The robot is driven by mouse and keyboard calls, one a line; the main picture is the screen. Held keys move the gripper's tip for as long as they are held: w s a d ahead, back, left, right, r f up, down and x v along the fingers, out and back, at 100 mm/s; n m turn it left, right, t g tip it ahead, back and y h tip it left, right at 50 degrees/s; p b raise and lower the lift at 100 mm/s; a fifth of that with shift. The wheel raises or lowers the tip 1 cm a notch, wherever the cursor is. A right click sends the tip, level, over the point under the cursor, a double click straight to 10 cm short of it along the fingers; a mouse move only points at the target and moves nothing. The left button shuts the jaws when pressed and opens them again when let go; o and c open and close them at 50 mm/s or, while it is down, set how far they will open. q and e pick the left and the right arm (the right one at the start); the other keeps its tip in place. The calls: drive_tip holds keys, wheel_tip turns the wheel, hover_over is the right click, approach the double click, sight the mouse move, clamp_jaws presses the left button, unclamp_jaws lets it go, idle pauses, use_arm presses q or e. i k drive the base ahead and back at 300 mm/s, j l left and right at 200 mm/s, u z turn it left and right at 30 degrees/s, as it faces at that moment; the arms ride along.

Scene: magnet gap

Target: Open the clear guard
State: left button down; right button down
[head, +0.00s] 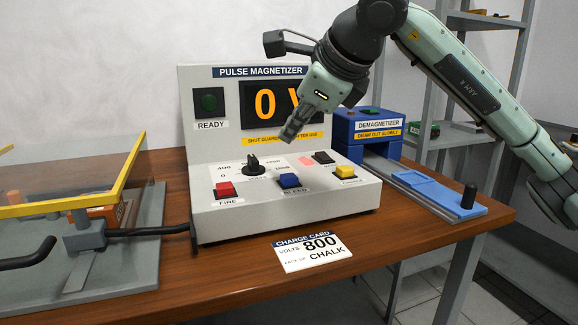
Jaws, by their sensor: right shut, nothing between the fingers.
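The clear guard (62,206) is a see-through panel with a yellow frame at the left edge of the head view. It lies roughly level above a grey base plate (135,275), and the picture cuts off its left part. An orange block (98,216) and a grey clamp-like part (84,238) show by its front edge. My right gripper (291,132) is shut and empty. It hangs in front of the magnetizer's display, well to the right of the guard. My left gripper is not in view.
The pulse magnetizer (215,130) stands mid-table, its display partly hidden by my gripper. A black cable (150,231) runs from it to the guard fixture. A charge card (312,251) lies in front. A blue demagnetizer (370,130) with a rail stands right. Bare wood shows along the front.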

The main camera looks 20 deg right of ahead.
sight(42, 252)
drive_tip(key=k, duration=1.5)
